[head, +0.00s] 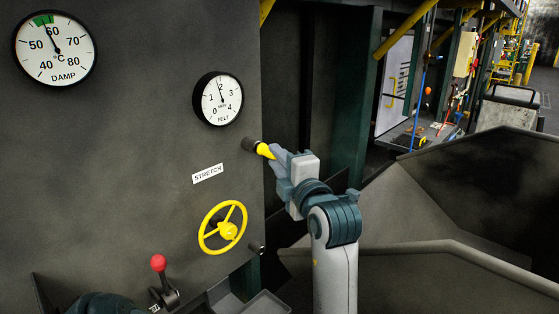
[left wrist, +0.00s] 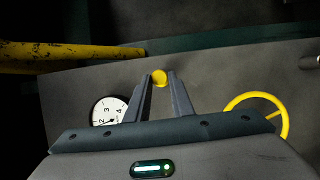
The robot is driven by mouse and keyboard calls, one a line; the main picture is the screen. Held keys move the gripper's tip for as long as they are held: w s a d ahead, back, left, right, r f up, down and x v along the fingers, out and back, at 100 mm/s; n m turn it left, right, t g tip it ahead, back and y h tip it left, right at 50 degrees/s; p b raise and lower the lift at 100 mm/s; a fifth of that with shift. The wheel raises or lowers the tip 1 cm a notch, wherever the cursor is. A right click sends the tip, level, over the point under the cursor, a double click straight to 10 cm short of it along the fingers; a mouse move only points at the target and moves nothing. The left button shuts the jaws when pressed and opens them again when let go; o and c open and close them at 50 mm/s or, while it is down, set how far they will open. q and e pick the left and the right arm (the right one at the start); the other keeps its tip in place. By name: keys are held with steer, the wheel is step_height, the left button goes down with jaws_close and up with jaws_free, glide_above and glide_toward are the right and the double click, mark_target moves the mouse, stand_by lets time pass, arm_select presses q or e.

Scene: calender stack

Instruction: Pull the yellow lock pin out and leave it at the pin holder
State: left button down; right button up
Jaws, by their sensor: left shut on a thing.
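The yellow lock pin (head: 264,150) sticks out of a dark round socket (head: 249,145) at the right edge of the grey panel. My left gripper (head: 272,154) is shut on the pin's outer end. In the left wrist view the pin's yellow round end (left wrist: 159,77) shows between the two fingertips (left wrist: 161,80). How deep the pin sits in the socket is hidden. I cannot make out a pin holder for certain. My right gripper is not in view.
The panel carries a FELT gauge (head: 218,99), a DAMP gauge (head: 55,48), a yellow handwheel (head: 223,228) and a red-knobbed lever (head: 159,264). A short dark stub (head: 257,248) sits below right of the wheel. Large grey sloping plates (head: 480,195) fill the right.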

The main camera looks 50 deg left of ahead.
arm_select(q)
steer(key=shift+a, duration=0.5)
steer(key=c, duration=1.1)
jaws_free()
steer(key=shift+d, duration=0.15)
